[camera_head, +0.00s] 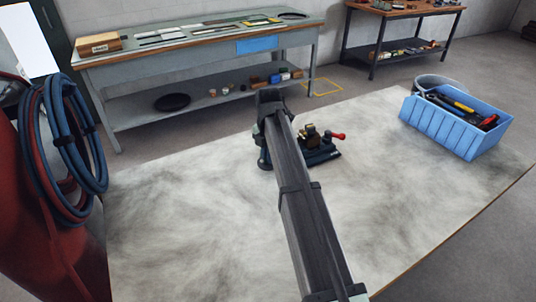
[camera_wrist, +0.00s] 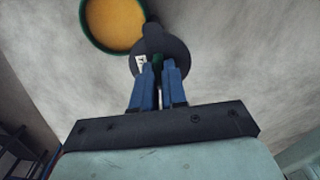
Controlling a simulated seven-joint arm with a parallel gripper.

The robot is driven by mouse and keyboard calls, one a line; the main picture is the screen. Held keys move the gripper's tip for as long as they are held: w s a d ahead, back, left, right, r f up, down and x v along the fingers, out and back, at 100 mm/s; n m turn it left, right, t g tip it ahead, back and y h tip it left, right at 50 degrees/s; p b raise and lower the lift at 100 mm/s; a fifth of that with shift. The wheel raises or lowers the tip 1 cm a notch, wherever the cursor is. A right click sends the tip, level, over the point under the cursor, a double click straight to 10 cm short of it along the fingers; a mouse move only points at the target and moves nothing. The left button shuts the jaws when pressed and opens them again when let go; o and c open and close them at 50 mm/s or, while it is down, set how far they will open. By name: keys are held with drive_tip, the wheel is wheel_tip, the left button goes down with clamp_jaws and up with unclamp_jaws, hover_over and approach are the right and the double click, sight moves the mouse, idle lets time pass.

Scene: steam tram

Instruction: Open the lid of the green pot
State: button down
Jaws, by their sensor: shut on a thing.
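The green pot shows in the wrist view as a round green rim (camera_wrist: 88,37) with an orange-yellow inside. A dark round plate (camera_wrist: 178,48), which looks like its lid, lies beside the rim on the right, slightly overlapping it. Most of the pot's mouth is uncovered. My gripper (camera_wrist: 158,67) is over this plate, its blue fingers shut on a small dark green piece (camera_wrist: 157,62), likely the lid's knob. A small white label (camera_wrist: 140,63) sits left of the fingers. In the head view my arm hides the pot and the fingertips.
A dark blue fixture with a brass part (camera_head: 310,136) and a red-tipped handle stands right of my arm on the mottled table (camera_head: 170,210). A blue crate of tools (camera_head: 440,128) and a round grey container (camera_head: 440,82) stand at the right. The table's left and front right are clear.

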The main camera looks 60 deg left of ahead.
drive_tip(key=c, duration=1.2)
unclamp_jaws()
drive_tip(key=shift+o, duration=0.2)
wheel_tip(320, 180, up, 14)
drive_tip(key=shift+f, duration=0.1)
